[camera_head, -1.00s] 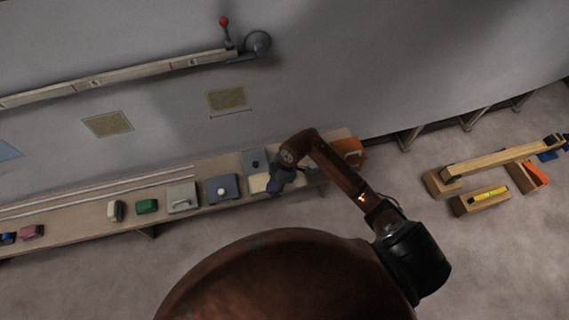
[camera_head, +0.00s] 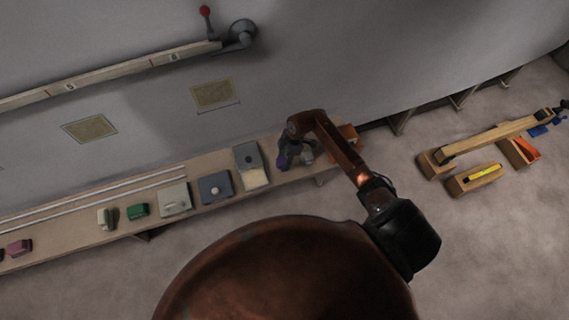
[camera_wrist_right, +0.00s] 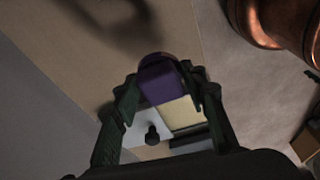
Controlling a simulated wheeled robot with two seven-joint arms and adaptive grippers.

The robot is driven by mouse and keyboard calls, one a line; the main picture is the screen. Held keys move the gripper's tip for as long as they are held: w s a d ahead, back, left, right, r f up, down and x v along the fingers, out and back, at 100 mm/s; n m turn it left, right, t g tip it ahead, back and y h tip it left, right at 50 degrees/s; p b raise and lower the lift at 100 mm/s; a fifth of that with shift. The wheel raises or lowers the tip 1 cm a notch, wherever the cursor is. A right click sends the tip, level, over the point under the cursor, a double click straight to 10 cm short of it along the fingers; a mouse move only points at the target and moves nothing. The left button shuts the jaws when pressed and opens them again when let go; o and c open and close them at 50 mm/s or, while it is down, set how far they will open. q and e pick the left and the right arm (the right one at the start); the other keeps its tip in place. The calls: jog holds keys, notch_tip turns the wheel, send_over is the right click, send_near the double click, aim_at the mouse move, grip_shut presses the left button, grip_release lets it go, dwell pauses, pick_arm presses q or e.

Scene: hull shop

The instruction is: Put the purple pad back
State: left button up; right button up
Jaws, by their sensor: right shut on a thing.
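The purple pad (camera_wrist_right: 160,82) is between the fingers of my right gripper (camera_wrist_right: 163,95) in the right wrist view. In the head view, a bit of the purple pad (camera_head: 283,160) shows at my right gripper (camera_head: 288,160), above the right part of the long wooden shelf (camera_head: 80,237). The gripper is shut on the pad, apart from the cream-and-grey tray (camera_head: 255,178) to its left. In the wrist view, a cream surface (camera_wrist_right: 182,112) and a dark knob (camera_wrist_right: 152,134) show beyond the pad. My left gripper is out of view.
Left along the shelf are a grey plate with a white knob (camera_head: 215,187), a pale box with a handle (camera_head: 174,198), a green block (camera_head: 137,211) and a pink block (camera_head: 19,247). An orange-brown box (camera_head: 345,137) is close right of the gripper. The wall stands behind.

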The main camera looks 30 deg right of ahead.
jog(key=shift+w+d+f, duration=0.1)
jog(key=shift+f, duration=0.1)
jog(key=shift+w+d+f, duration=0.1)
jog(key=shift+f, duration=0.1)
jog(key=f+b, duration=0.1)
jog(key=f, duration=0.2)
jog(key=shift+d+f, duration=0.2)
jog(key=shift+f, duration=0.1)
jog(key=o, duration=1.1)
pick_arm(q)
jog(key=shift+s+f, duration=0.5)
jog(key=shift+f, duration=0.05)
pick_arm(e)
jog(key=o, duration=0.3)
jog(key=shift+o, duration=0.2)
pick_arm(q)
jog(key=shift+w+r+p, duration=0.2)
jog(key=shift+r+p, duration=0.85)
jog(key=shift+p, duration=0.05)
pick_arm(e)
jog(key=v, duration=1.2)
